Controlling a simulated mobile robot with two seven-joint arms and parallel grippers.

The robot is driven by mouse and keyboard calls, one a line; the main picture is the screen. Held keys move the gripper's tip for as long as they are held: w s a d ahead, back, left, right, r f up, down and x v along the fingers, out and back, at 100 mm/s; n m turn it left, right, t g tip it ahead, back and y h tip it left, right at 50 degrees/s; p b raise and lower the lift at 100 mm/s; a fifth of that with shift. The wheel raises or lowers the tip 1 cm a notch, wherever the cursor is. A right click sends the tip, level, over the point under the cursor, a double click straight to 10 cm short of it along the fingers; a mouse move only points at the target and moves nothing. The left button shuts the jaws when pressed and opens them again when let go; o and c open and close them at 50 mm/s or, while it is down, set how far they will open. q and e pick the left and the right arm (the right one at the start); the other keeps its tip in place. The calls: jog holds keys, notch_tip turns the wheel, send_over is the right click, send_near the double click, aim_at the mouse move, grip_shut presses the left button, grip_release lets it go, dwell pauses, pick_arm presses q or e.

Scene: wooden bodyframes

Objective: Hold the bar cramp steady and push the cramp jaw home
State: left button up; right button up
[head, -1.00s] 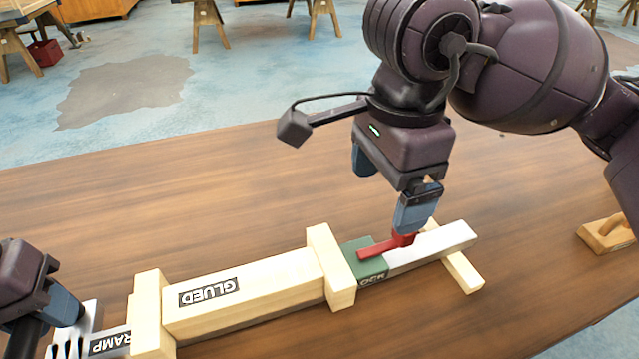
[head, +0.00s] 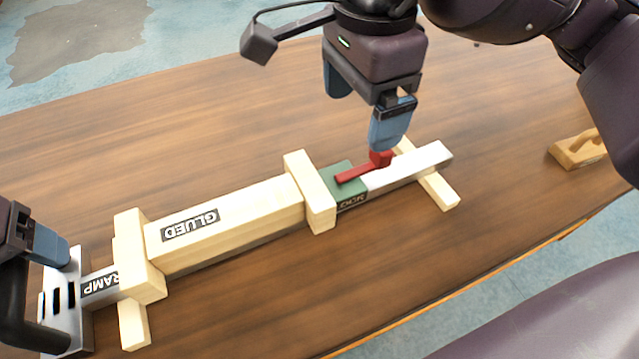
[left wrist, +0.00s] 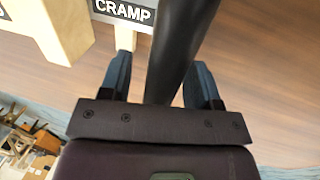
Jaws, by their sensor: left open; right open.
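The bar cramp (head: 414,163) lies along the table around a long wooden piece marked GLUED (head: 230,215), with wooden blocks across its ends. The green cramp jaw (head: 345,185), with a red lever (head: 362,169), sits on the bar close against the right-hand block (head: 312,190). My right gripper (head: 362,108) is open above the jaw; its nearer blue finger is at the lever's raised end, contact unclear. My left gripper (left wrist: 160,80) is open at the cramp's grey slotted end (head: 62,310). A dark cylindrical handle (left wrist: 180,45) runs between its fingers; they look clear of it.
Light wooden strips (head: 134,325) lie crosswise under the bar. A wooden tool with a handle (head: 578,150) lies at the table's right. The table (head: 180,110) behind the cramp is clear. Its front edge (head: 480,285) runs at lower right.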

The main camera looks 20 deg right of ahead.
pick_arm(q)
notch_tip(320, 180, up, 12)
jog(key=a, duration=0.2)
jog(key=shift+a+f, duration=0.15)
jog(key=shift+f, duration=0.05)
